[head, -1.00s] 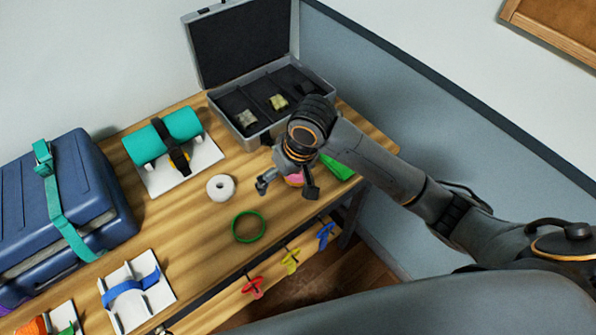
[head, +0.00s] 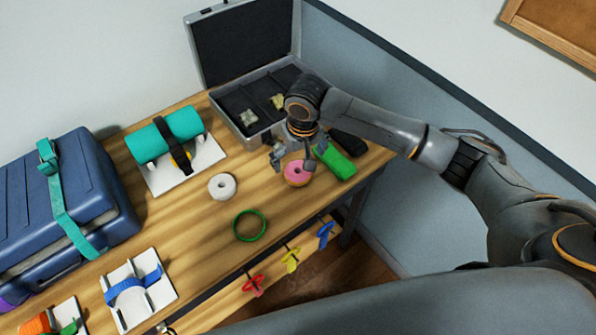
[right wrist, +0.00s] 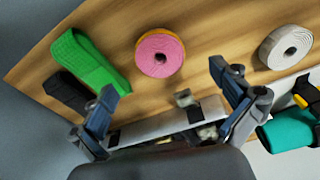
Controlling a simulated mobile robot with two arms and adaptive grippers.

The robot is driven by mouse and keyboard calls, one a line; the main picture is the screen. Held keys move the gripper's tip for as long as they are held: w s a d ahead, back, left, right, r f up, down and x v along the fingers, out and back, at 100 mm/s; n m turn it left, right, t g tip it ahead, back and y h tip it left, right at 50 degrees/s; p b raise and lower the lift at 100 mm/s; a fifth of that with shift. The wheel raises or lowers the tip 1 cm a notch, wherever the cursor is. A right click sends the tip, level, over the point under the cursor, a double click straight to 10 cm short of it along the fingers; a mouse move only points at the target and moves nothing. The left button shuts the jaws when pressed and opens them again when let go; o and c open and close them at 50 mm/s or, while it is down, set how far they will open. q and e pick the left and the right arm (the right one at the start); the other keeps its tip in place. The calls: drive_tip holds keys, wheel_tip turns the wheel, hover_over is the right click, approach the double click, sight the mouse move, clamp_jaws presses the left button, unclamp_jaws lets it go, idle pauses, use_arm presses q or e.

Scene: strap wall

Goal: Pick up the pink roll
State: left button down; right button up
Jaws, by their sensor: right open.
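The pink roll (head: 297,174) has an orange side and lies flat on the wooden table, in front of the open case. It also shows whole in the right wrist view (right wrist: 160,53). My right gripper (head: 291,166) is open and empty. In the head view it hangs just behind the roll and overlaps its far edge. In the right wrist view its two fingers (right wrist: 169,88) are spread wide, with the roll beyond them and apart from both. My left gripper is not in view.
A green bundle (head: 335,161) and a black one (head: 348,142) lie right of the roll. A white roll (head: 222,186) and a green ring (head: 249,225) lie to its left. The open case (head: 232,124) stands behind. Bare wood lies in front of the roll.

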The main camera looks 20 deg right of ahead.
sight(298, 171)
drive_tip(key=shift+w+f+p, duration=0.15)
drive_tip(key=shift+f+p, duration=0.2)
drive_tip(key=shift+f, duration=1)
drive_tip(key=shift+w+f+p, duration=0.1)
drive_tip(key=shift+f+p, duration=0.2)
drive_tip(key=shift+f, duration=1)
drive_tip(key=c, duration=0.8)
